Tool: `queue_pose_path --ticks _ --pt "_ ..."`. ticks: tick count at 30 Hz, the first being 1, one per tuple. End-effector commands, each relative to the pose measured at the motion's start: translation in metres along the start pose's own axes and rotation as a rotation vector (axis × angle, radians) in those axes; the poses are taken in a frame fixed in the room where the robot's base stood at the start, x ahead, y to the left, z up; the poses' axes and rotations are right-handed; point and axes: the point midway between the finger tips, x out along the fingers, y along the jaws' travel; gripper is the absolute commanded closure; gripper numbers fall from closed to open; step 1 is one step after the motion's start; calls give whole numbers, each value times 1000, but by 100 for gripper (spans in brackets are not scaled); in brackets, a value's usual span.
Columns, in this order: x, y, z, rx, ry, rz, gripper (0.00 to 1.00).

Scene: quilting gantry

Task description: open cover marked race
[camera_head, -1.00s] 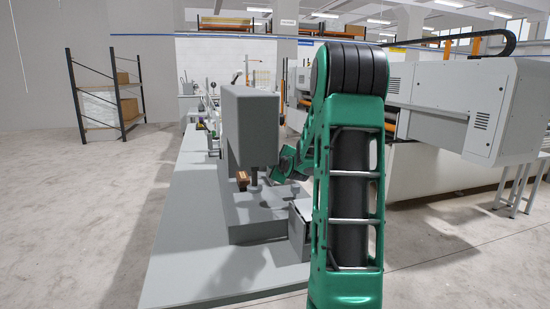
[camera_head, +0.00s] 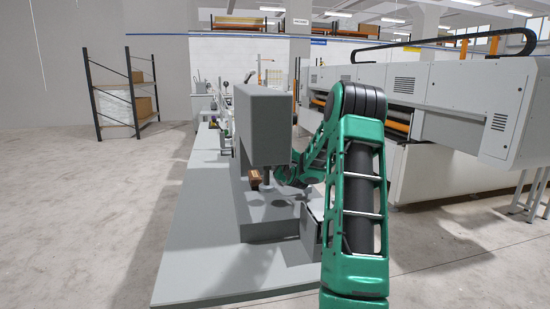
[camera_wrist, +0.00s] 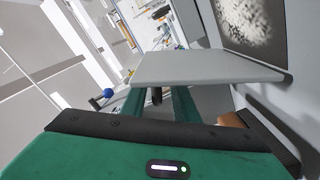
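In the wrist view, a flat light-grey panel (camera_wrist: 205,68) crosses just in front of my gripper. It may be the cover; I see no "race" marking on it. My gripper (camera_wrist: 157,98) has two green fingers standing apart at their visible parts, with a dark piece between them. The panel hides the fingertips, so I cannot tell whether they touch or hold anything. In the head view, my gripper (camera_head: 287,176) is small and partly hidden beside the grey machine (camera_head: 262,125), under its overhanging head.
A brown block (camera_head: 254,179) sits by the machine's column, and a brown part shows at the right in the wrist view (camera_wrist: 233,119). A grey box (camera_head: 311,226) stands right of the machine base. The platform's front (camera_head: 210,275) is clear. A long white gantry (camera_head: 465,95) stands right.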

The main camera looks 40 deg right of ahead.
Motion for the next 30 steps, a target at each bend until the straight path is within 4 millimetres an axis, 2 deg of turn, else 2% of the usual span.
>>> queue_pose_path --ticks 6,16,17,20,30 --pt "22 1 2 1 -1 1 73" --pt "26 2 2 0 -2 2 73" --pt "26 2 2 0 -2 2 75" --pt "26 2 2 0 -2 1 99" --pt "26 -4 -2 -36 -3 -5 100"
